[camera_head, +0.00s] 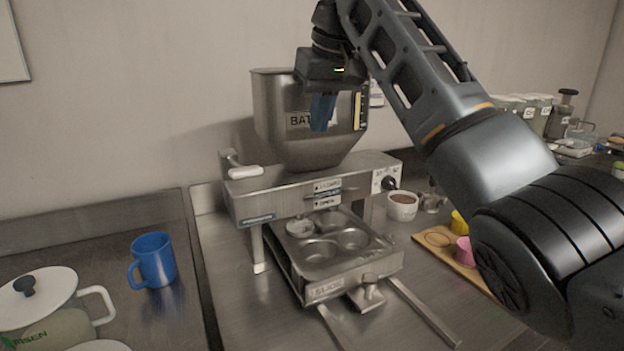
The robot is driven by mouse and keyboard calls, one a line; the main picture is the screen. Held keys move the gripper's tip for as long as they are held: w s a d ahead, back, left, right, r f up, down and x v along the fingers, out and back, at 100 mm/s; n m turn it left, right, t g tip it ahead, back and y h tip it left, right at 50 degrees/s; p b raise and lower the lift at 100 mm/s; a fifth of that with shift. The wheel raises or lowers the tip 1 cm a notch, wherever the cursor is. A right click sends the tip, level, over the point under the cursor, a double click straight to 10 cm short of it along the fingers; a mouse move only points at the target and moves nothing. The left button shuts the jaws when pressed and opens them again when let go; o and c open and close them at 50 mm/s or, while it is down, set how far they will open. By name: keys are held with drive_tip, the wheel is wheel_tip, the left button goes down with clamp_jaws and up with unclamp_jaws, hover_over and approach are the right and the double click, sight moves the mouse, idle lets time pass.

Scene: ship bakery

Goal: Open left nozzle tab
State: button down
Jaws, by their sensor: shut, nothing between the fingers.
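The batter machine has a metal hopper (285,125) marked "BAT...", standing on a boxy metal housing (275,203). A small black-and-white label plate (327,200) with a dark strip across it is on the housing's front; its words are too small to read surely. I cannot make out a separate left nozzle tab or its position. A white-handled lever (246,172) is at the housing's left end. My gripper (321,125) points down in front of the hopper, above the housing front. Its blue fingers are together and empty, and they cover part of the hopper's label.
A muffin tray (322,291) with several round cups sits under the housing, on rails. A blue mug (153,260) and a white lidded pot (35,300) are at left. A bowl of brown contents (402,206) and a wooden board (437,240) are at right, near my arm.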

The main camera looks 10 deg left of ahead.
drive_tip(key=shift+f, duration=0.15)
drive_tip(key=p, duration=0.2)
hover_over(312, 198)
drive_tip(key=f, duration=0.9)
drive_tip(key=shift+w+a+f, duration=0.1)
drive_tip(key=shift+w+f, duration=0.05)
drive_tip(key=shift+w, duration=0.2)
drive_tip(key=shift+s+d+f+p, duration=0.15)
drive_tip(key=shift+s+f, duration=0.1)
drive_tip(key=shift+f, duration=0.35)
drive_tip(key=shift+s+d+f+p, duration=0.1)
drive_tip(key=shift+s+d+f, duration=0.1)
drive_tip(key=shift+f, duration=0.35)
drive_tip(key=shift+s+d+f+p, duration=0.15)
drive_tip(key=shift+s+f, duration=0.1)
drive_tip(key=shift+f, duration=0.35)
drive_tip(key=shift+f, duration=0.1)
